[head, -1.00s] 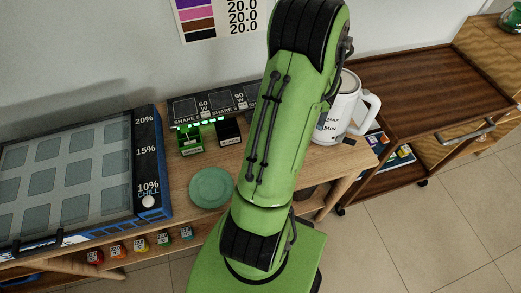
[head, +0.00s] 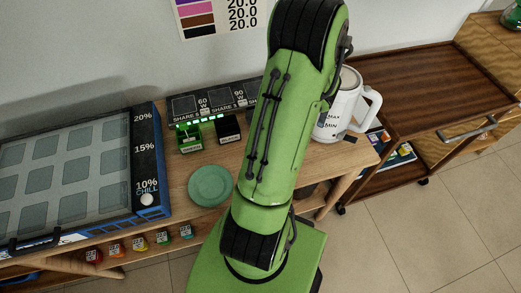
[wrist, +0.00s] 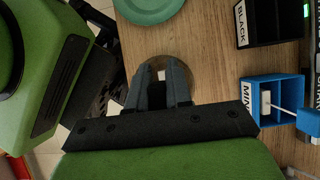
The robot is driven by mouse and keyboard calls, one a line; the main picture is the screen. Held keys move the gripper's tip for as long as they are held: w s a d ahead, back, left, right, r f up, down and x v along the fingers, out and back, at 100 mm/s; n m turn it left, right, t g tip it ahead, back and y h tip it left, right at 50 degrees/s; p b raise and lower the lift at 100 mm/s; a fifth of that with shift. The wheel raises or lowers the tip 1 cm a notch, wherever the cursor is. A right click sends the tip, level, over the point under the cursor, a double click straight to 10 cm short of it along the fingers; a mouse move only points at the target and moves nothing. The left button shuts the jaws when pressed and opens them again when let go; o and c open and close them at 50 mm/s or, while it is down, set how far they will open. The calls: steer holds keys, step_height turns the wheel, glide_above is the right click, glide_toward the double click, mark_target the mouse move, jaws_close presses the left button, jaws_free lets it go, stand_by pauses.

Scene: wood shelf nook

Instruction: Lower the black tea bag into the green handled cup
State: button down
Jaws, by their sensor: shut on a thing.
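My gripper (wrist: 162,82) shows in the wrist view, its dark fingers close together on a small pale piece (wrist: 161,75), which I take to be part of the black tea bag; most of it is hidden. A round, brownish rim (wrist: 188,62) shows behind the fingertips, over the wooden top. It may be the cup's, but I cannot make out a green handle or tell whether the bag is inside. In the head view my own arm hides the gripper and the space around it.
A green saucer (head: 210,186) lies on the wooden top (head: 182,180). A black box (head: 228,130) and a green box (head: 190,142) stand behind it. A blue mint box (wrist: 262,82) is right of my gripper. A white jug (head: 338,112) stands to the right of my arm.

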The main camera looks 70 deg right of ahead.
steer(key=shift+f+b, duration=0.4)
steer(key=shift+f, duration=0.1)
stand_by(0.3)
steer(key=c, duration=1)
jaws_free()
steer(key=shift+o, duration=0.2)
steer(key=p+v, duration=0.5)
steer(key=v, duration=1)
steer(key=shift+r+p, duration=0.3)
steer(key=shift+r, duration=0.1)
steer(key=shift+s+d, duration=0.1)
